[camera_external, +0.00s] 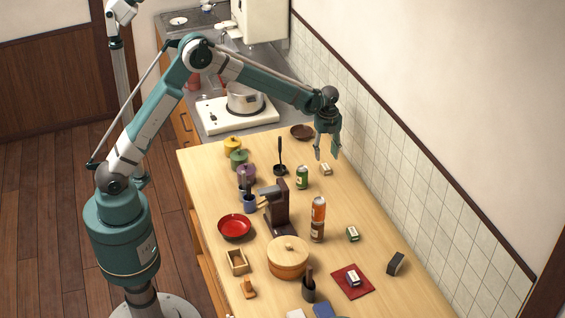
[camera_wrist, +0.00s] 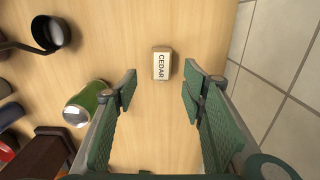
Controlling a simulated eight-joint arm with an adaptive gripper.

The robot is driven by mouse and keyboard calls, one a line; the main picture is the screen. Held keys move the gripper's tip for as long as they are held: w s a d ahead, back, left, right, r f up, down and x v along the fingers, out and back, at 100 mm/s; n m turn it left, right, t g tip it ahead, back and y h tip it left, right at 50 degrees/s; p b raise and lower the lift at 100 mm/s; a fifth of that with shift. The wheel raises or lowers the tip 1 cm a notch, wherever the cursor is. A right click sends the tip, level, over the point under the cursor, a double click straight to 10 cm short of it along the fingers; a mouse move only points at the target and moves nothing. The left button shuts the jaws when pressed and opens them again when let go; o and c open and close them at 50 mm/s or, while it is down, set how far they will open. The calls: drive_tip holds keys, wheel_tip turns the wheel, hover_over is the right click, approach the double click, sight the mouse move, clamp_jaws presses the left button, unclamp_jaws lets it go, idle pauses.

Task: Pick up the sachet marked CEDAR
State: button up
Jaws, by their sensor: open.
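The sachet marked CEDAR (camera_wrist: 162,64) is a small block-like packet with a pale label and brown ends, and it lies on the wooden table. In the wrist view it sits ahead of and between the two fingers, touching neither. In the external view it is the small pale packet (camera_external: 326,169) near the wall side of the table. My gripper (camera_wrist: 160,84) is open and empty; in the external view my gripper (camera_external: 327,156) hangs above the table close to the sachet.
A green can (camera_external: 302,177) stands left of the sachet, also in the wrist view (camera_wrist: 88,103). A black ladle (camera_external: 280,160) and brown bowl (camera_external: 302,132) are nearby. The tiled wall (camera_external: 380,160) runs along the right. Other packets (camera_external: 352,234) lie farther down the table.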

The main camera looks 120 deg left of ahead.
sight(326, 166)
idle(0.3)
drive_tip(key=shift+f, duration=1.25)
drive_tip(key=shift+f, duration=0.15)
drive_tip(key=shift+w+f, duration=0.1)
drive_tip(key=shift+f, duration=2.4)
drive_tip(key=c, duration=0.8)
